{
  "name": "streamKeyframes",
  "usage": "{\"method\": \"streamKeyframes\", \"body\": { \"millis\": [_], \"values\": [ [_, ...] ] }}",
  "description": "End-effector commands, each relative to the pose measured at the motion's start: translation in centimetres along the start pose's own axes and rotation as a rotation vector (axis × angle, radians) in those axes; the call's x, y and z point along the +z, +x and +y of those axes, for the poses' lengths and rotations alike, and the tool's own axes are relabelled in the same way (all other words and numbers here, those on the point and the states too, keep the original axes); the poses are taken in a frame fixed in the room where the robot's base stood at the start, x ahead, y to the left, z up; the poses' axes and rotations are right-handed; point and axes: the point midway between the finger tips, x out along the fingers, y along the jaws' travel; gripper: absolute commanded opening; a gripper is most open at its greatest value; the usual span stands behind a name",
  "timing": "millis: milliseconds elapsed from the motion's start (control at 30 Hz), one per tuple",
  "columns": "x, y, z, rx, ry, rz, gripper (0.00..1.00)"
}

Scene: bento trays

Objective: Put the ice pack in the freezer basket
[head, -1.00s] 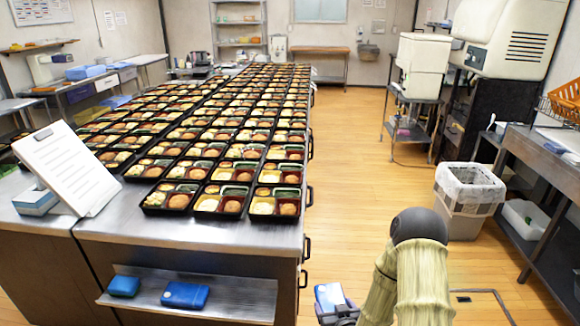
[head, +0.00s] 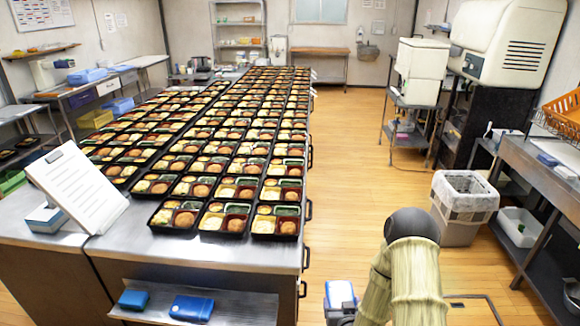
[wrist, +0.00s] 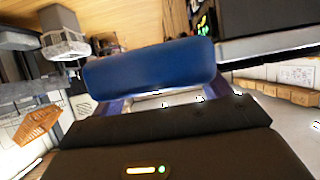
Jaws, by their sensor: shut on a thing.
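A blue ice pack (wrist: 150,68) is clamped in my gripper (wrist: 163,98), lying crosswise between the two fingers in the wrist view. In the head view the held pack (head: 340,290) shows blue and white at the bottom, right of the steel counter and above the floor. Most of my gripper is cut off there by the lower edge. An orange basket (head: 562,116) stands on the right-hand bench, far from my gripper; I cannot tell whether it is the freezer basket.
Bento trays (head: 228,218) cover the steel counter (head: 190,252) on the left. Two more blue packs, a small one (head: 133,299) and a larger one (head: 192,308), lie on its low shelf. A lined bin (head: 462,215) stands at right. The wooden floor aisle (head: 345,150) is clear.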

Motion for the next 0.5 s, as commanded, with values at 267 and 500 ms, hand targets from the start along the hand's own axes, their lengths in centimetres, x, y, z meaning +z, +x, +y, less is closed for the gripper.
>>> {"method": "streamKeyframes", "body": {
  "millis": [267,500],
  "values": [
    [-0.77,-0.35,-0.01,0.0,0.0,0.001,0.45],
    [-0.31,-0.39,0.0,0.0,0.0,0.0,0.45]
  ]
}}
